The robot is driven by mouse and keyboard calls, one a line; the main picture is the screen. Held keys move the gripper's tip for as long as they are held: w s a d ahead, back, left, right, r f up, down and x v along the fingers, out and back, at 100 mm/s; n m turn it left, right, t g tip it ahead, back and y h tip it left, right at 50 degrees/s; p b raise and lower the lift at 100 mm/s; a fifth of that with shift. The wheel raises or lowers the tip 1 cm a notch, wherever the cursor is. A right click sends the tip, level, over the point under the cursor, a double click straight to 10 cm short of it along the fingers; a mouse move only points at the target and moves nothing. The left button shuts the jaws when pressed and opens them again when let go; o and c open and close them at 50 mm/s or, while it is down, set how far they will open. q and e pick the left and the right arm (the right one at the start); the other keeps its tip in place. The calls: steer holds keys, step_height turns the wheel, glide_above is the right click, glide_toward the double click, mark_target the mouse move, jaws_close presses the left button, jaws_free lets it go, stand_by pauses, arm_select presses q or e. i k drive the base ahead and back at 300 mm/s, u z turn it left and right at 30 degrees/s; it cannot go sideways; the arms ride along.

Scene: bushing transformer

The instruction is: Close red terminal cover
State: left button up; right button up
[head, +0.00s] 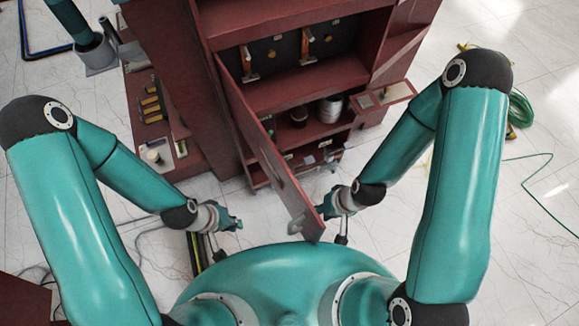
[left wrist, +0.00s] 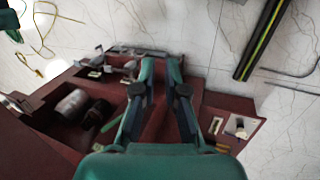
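A long dark red hinged panel (head: 262,150), which I take to be the red terminal cover, stands open from the red cabinet (head: 222,100) toward me. The cabinet's inside is exposed. My left gripper (head: 238,224) is left of the panel's near end, apart from it and empty. In the left wrist view its two fingers (left wrist: 163,68) are spread, with red surfaces beyond the gap. My right gripper (head: 299,227) is at the panel's near end, partly hidden by it. Its wrist is on the right and a teal fingertip shows on the left. Its grip is unclear.
A shelf holds round spools (head: 330,108). A small red flap (head: 383,97) sticks out at the cabinet's right. A red side unit (head: 155,110) is on the left. A green hose (head: 519,108) lies at the right. The tiled floor near the panel is mostly free.

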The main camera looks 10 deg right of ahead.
mark_target(310, 223)
steer(key=u, duration=0.1)
steer(key=k, duration=0.85)
steer(key=z, duration=0.2)
